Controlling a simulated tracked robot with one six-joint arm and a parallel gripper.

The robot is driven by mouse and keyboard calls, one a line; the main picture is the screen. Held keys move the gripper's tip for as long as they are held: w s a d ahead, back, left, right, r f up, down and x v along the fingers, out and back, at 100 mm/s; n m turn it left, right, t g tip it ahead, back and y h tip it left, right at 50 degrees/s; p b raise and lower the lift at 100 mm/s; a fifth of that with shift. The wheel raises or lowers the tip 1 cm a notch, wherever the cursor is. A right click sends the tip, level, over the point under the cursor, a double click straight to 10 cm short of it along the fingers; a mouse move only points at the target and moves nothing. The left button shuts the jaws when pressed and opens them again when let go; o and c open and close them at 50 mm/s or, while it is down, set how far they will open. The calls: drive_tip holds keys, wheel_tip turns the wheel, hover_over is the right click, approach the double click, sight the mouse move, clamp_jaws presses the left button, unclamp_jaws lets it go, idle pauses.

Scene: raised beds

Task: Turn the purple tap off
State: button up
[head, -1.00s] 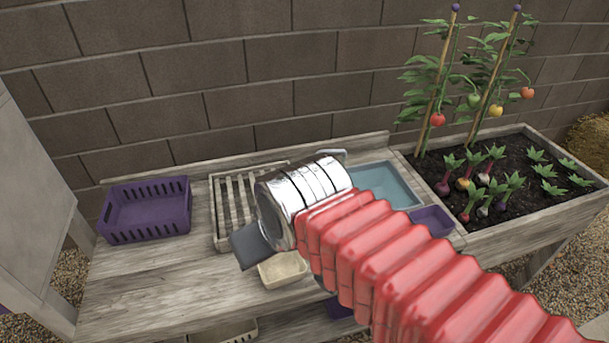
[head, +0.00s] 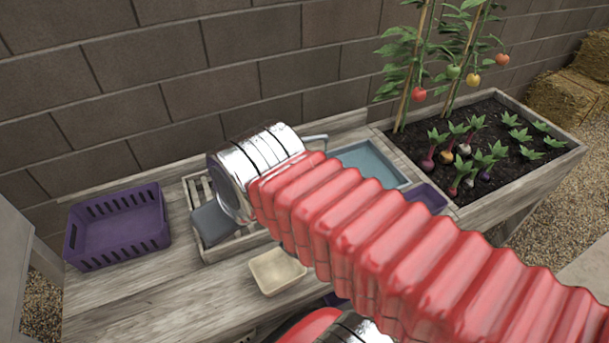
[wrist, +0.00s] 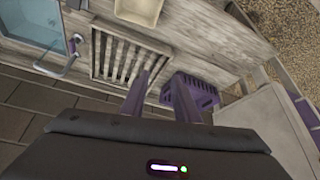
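The tap (wrist: 55,65) shows in the wrist view as a metal spout at the left, beside the basin, with a small purple handle (wrist: 73,43). In the head view only part of the grey tap (head: 316,139) shows behind my arm, and its purple handle is hidden. My gripper (wrist: 165,78) shows in the wrist view with two dark fingers spread apart and nothing between them. It is over the slatted rack side, to the right of the tap and not touching it. In the head view my fingers are hidden behind my wrist.
A pale blue basin (head: 367,162) is set in the bench, with a slatted rack (head: 207,250) left of it. A purple basket (head: 118,228), a cream dish (head: 277,270) and a small purple tray (head: 426,197) are nearby. A planter bed (head: 547,167) is at right, a block wall behind.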

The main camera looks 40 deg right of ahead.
drive_tip(key=w+d+f+m, duration=0.2)
drive_tip(key=w+d+f, duration=0.1)
drive_tip(key=w+d, duration=0.8)
drive_tip(key=d+f, duration=0.3)
drive_tip(key=d, duration=0.6)
drive_tip(key=d+f+m+g+h, duration=0.1)
drive_tip(key=d+f, duration=0.2)
drive_tip(key=d, duration=0.7)
drive_tip(key=shift+s+f, duration=0.2)
drive_tip(key=shift+f, duration=0.15)
drive_tip(key=shift+d+x, duration=0.2)
drive_tip(key=shift+x, duration=6.7)
drive_tip(key=shift+s, duration=0.2)
drive_tip(key=shift+c, duration=0.7)
clamp_jaws()
